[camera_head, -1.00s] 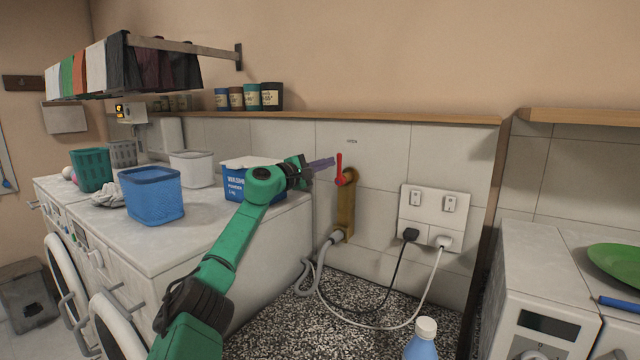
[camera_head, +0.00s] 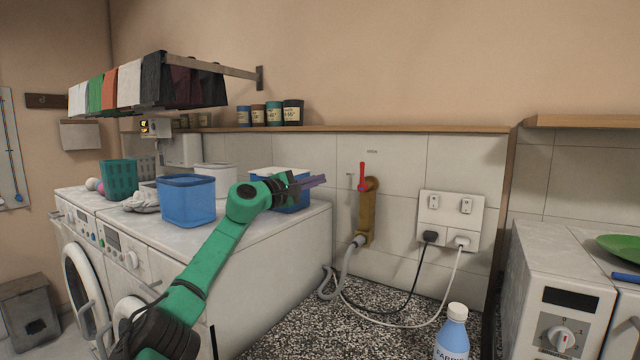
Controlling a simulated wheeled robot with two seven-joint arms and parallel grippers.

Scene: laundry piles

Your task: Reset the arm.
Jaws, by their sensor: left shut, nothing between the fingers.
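My left arm, green with dark joints, comes in from the lower left. My left gripper (camera_head: 314,181) is shut and empty, in front of the blue and white washing powder box (camera_head: 292,203), partly hiding it. The red tap handle (camera_head: 362,174) points upward on a brass pipe (camera_head: 367,215) on the tiled wall, to the right of the gripper and apart from it. My right gripper is not in view.
A blue basket (camera_head: 187,201), a teal basket (camera_head: 118,180) and a white basket (camera_head: 215,178) stand on the washing machines. A blue-labelled bottle (camera_head: 453,335) stands on the speckled counter (camera_head: 320,325). A wall socket (camera_head: 449,218) holds two plugs. A drying rack hangs at upper left.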

